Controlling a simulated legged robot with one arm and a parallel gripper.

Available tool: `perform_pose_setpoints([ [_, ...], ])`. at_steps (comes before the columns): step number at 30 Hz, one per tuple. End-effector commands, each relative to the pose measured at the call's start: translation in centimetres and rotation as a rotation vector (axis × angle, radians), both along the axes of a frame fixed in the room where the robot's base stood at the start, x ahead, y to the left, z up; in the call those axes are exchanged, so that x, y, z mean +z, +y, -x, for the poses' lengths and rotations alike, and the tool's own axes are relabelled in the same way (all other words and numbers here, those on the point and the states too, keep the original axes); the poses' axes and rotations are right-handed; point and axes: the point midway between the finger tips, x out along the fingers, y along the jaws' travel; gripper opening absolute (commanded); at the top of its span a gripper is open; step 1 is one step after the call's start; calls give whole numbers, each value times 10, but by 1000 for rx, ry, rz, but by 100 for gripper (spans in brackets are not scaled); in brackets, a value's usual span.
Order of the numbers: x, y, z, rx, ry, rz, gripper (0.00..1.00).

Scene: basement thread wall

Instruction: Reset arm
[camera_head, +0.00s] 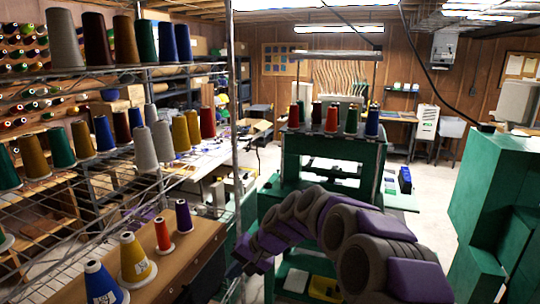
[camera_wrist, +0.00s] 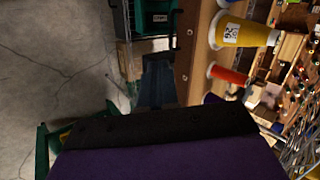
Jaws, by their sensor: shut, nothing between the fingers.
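My arm reaches from the lower right of the head view towards the left, in grey and purple links. My gripper (camera_head: 236,268) is at its far end, beside the wooden shelf (camera_head: 190,242) with thread cones. In the wrist view my gripper (camera_wrist: 156,65) shows as dark fingers, shut and empty. A yellow cone (camera_head: 135,260), a red cone (camera_head: 163,234), a blue cone (camera_head: 102,284) and a purple cone (camera_head: 184,215) stand on that shelf. The yellow cone (camera_wrist: 245,34) and red cone (camera_wrist: 228,75) also show to the right of my gripper in the wrist view.
A wire rack (camera_head: 232,150) with several cones fills the left side. A green machine (camera_head: 290,160) with cones on top stands behind my arm. Green cabinets (camera_head: 490,190) stand at the right. Bare concrete floor (camera_head: 425,215) shows between machine and cabinets.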

Motion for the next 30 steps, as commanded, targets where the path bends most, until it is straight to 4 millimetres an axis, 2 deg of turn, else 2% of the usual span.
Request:
perform_pose_setpoints([
  [1, 8, -8, 18, 21, -4, 23, 0],
  [5, 19, -29, 66, 76, 1, 92, 0],
  [12, 24, -79, 153, 147, 17, 243, 0],
  [24, 6, -176, 300, 183, 99, 522, 0],
  [30, -7, -216, 360, 164, 152, 627, 0],
])
